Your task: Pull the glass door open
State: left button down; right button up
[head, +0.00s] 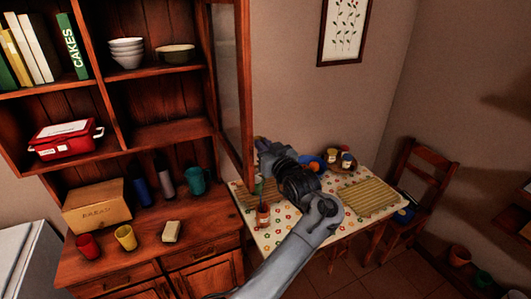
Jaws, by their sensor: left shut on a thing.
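The glass door (230,85) has a wooden frame and stands swung out at the right side of the wooden hutch (107,70). It shows nearly edge-on, and the shelves behind it are exposed. My left gripper (262,147) is at the lower part of the door's outer frame edge and is shut on it. The fingertips are small and dark here, so the exact contact is hard to see. My right gripper is out of view.
A table with a flowered cloth (285,237) stands below my left arm, with a bottle (263,214) and placemat (368,196). The hutch counter holds cups (125,237), a bread box (97,206) and a teal mug (195,181). A chair (421,180) stands at right.

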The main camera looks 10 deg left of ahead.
pick_arm(q)
jog(key=shift+w+a+f, duration=0.15)
jog(key=shift+w+a, duration=0.05)
dwell(0.4)
jog(key=c, duration=1.5)
grip_release()
jog(key=o, duration=0.3)
jog(key=shift+w+a, duration=0.1)
jog(key=shift+a, duration=0.05)
jog(key=shift+d, duration=0.2)
jog(key=shift+d, duration=0.1)
